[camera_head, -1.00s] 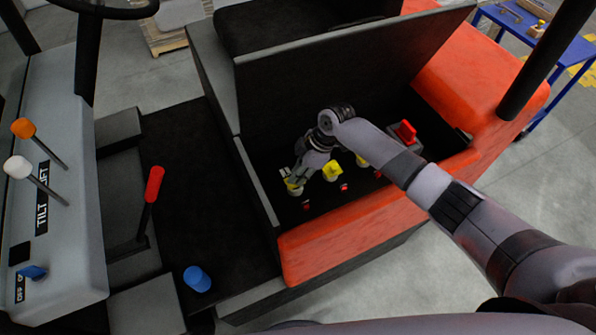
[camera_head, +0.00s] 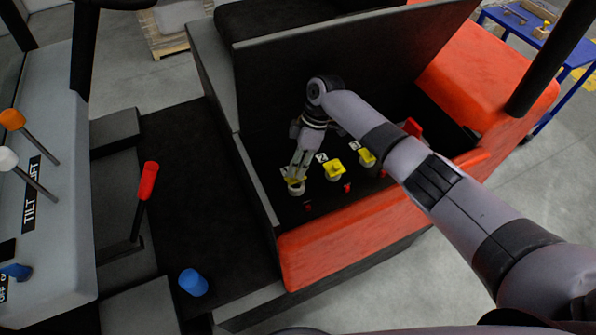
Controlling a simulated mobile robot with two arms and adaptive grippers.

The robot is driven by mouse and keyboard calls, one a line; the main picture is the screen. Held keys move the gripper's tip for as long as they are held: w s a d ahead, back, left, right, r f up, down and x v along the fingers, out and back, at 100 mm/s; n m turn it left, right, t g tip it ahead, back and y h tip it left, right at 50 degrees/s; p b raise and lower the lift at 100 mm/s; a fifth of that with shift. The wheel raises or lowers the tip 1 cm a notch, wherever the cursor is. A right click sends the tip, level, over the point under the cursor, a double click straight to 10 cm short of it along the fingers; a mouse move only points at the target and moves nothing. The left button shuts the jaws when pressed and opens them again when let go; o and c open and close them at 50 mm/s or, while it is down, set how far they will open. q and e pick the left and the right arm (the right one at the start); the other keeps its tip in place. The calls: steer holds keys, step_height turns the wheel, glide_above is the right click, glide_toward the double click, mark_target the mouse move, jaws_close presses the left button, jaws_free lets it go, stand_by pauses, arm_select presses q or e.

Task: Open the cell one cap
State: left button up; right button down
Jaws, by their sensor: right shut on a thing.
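My right gripper (camera_head: 298,177) reaches down into the battery compartment from above. It is shut on the leftmost yellow cap (camera_head: 294,183), the cell one cap, which sits on a pale round neck (camera_head: 297,191). The fingers hide part of this cap, so I cannot tell whether it is open. A second yellow cap (camera_head: 335,169), by a label 2, and a third yellow cap (camera_head: 367,156), by a label 3, stand in a row to the right. My left gripper is out of view.
The raised black cover (camera_head: 350,60) stands behind the row. The orange front wall (camera_head: 350,232) bounds the compartment nearest me. A red connector (camera_head: 412,127) is partly hidden by my arm. A red lever (camera_head: 148,182) and a blue knob (camera_head: 194,282) are at left.

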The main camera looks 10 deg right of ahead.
steer(key=c, duration=1.5)
jaws_free()
steer(key=shift+o, duration=0.2)
